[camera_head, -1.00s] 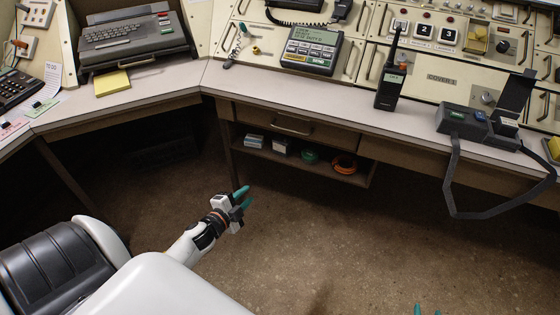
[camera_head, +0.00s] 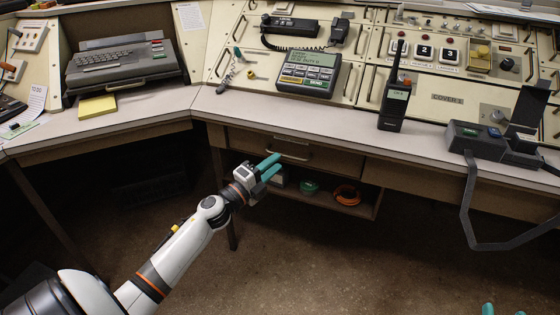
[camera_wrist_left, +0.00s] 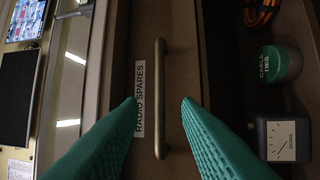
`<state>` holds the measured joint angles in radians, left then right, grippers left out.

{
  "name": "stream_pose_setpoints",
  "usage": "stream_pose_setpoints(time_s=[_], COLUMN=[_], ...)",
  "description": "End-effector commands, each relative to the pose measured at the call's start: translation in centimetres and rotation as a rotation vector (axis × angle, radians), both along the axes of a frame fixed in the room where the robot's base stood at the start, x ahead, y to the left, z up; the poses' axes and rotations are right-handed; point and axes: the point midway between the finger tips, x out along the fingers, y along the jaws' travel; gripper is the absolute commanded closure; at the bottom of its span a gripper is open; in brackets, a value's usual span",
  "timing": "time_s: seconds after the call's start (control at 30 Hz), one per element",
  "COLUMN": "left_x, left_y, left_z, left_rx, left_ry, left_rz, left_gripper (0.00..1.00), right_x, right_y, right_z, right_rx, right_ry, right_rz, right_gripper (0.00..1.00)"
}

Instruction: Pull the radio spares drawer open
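The radio spares drawer (camera_head: 330,158) is a brown front under the desk top, and it looks shut. Its metal bar handle (camera_head: 290,151) runs along the front. In the left wrist view the handle (camera_wrist_left: 160,98) stands upright in the picture, beside a white "RADIO SPARES" label (camera_wrist_left: 140,98). My left gripper (camera_head: 269,167) is just in front of the drawer, near the handle. Its teal fingers are open, with the handle showing between and beyond the tips; I see no contact. Of my right gripper (camera_head: 502,309), only teal fingertips show at the bottom edge, apart from each other.
An open shelf (camera_head: 355,209) below the drawer holds an orange cable coil (camera_head: 347,195) and a green tub (camera_head: 309,186). The desk edge overhangs the drawer. A handheld radio (camera_head: 394,105) stands on the desk, and a strap (camera_head: 467,210) hangs down at right.

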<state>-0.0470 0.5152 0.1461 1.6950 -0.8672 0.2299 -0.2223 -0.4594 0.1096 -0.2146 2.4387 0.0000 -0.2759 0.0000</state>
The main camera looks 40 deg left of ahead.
Motion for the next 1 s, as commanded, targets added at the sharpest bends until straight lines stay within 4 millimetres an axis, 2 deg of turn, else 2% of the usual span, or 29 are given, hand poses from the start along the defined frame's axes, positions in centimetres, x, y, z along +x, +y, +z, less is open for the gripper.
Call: stream_pose_setpoints(time_s=[0.03,0.2,0.57,0.6,0.8,1.0], left_x=[0.9,2.6,3.2,3.1,3.1,3.1], left_y=[-0.1,-0.4,-0.5,-0.5,-0.5,-0.5], left_z=[0.2,0.4,0.5,0.5,0.5,0.5], left_rx=[0.001,0.0,-0.001,-0.001,-0.001,-0.002], left_ry=[-0.002,0.0,0.001,0.001,0.001,0.001], left_rz=[0.0,0.001,0.001,0.001,0.001,0.001], left_gripper=[0.69,0.69,0.69,0.71,1.0,1.0], right_x=[0.0,-0.1,-0.1,-0.1,-0.1,-0.1], right_y=[0.0,0.1,0.1,0.1,0.1,0.1], right_z=[0.2,0.7,1.0,1.0,1.0,1.0], right_rx=[0.005,0.014,0.018,0.018,0.018,0.017], right_ry=[-0.015,-0.05,-0.065,-0.065,-0.065,-0.064], right_rz=[0.001,0.003,0.003,0.003,0.003,0.003], right_gripper=[0.64,0.64,0.64,0.64,0.64,0.64])
